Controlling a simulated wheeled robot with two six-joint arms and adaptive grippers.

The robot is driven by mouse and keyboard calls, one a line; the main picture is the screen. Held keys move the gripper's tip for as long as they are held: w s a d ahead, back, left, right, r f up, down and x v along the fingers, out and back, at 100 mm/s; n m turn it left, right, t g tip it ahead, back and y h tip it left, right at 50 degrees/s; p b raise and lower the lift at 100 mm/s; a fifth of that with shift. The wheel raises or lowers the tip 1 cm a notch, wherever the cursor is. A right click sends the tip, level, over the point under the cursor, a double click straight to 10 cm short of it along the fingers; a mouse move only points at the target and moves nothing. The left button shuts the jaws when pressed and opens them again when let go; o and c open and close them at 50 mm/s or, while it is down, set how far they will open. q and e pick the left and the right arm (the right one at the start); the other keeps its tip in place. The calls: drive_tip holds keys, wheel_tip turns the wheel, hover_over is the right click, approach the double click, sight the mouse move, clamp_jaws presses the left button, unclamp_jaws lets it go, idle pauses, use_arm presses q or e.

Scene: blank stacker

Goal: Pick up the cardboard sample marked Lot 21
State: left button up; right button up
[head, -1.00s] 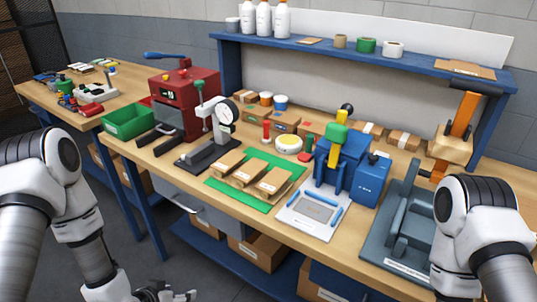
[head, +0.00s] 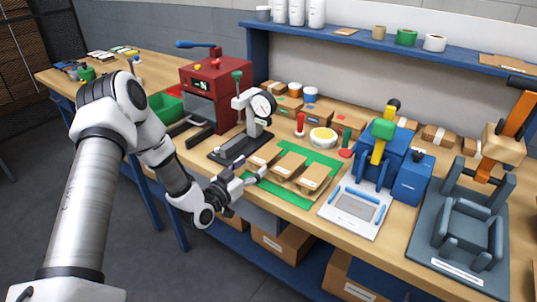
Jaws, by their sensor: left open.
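Three brown cardboard samples lie side by side on a green mat (head: 291,199) on the bench: a left one (head: 264,156), a middle one (head: 289,166) and a right one (head: 314,178). Each seems to carry a small pale label, too small to read, so I cannot tell which is Lot 21. My left gripper (head: 252,169) is open at the front left edge of the mat, close to the left sample. It hides part of the mat and of that sample's near end. My right gripper is out of view.
A dial gauge stand (head: 257,106) and a red press (head: 212,92) stand behind and left of the mat. A blue press (head: 378,158) with a white plate (head: 355,209) stands right of it. A grey fixture (head: 468,230) is at far right. Boxes line the back.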

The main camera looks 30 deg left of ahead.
sight(256, 162)
use_arm(q)
drive_tip(key=w, duration=0.3)
drive_tip(key=c, duration=0.4)
drive_tip(key=shift+o, duration=0.2)
